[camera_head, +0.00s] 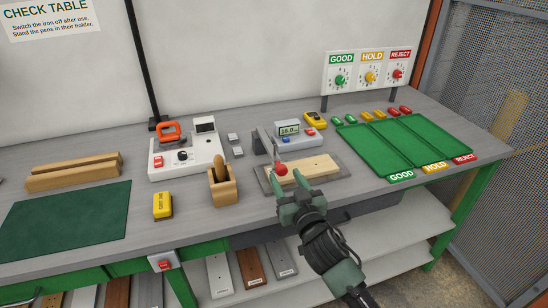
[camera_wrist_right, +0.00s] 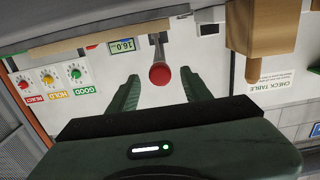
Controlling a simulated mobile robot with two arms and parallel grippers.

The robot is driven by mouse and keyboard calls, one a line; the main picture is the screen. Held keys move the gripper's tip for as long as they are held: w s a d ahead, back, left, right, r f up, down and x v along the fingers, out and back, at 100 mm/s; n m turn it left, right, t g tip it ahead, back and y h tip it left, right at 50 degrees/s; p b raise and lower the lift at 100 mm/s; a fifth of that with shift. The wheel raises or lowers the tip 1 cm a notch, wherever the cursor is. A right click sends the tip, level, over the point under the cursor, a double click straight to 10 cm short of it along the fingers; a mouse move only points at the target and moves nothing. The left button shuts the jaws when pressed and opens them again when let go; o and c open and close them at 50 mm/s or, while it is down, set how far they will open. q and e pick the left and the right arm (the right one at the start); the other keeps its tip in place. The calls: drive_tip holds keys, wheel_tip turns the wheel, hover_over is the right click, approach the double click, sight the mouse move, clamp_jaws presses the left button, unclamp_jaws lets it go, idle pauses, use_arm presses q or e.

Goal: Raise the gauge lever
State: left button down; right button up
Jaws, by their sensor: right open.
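The gauge (camera_head: 290,131) stands at the back of a grey plate (camera_head: 340,172), with a lit display that reads about 16. Its lever ends in a red knob (camera_head: 282,170) and slopes toward the front of the table, its knob above a pale wooden board (camera_head: 316,167). My right gripper (camera_head: 288,188) is open and empty, just in front of the knob. In the right wrist view the knob (camera_wrist_right: 160,74) shows centred between the fingertips (camera_wrist_right: 159,80), with a gap on each side; I cannot tell how deep it sits. My left gripper is out of view.
Green trays (camera_head: 383,142) marked GOOD, HOLD and REJECT lie to the right, below a panel of dials (camera_head: 369,72). A wooden holder (camera_head: 222,187), a white soldering station (camera_head: 186,157) and a yellow block (camera_head: 162,206) stand to the left. The green mat (camera_head: 68,220) is bare.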

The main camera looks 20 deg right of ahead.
sight(278, 162)
drive_tip(key=shift+w+r, duration=0.15)
drive_tip(key=shift+w, duration=0.3)
drive_tip(key=w+p, duration=0.1)
drive_tip(key=w, duration=0.4)
drive_tip(key=shift+w+a, duration=0.15)
drive_tip(key=shift+w, duration=0.4)
drive_tip(key=shift+c, duration=1.2)
clamp_jaws()
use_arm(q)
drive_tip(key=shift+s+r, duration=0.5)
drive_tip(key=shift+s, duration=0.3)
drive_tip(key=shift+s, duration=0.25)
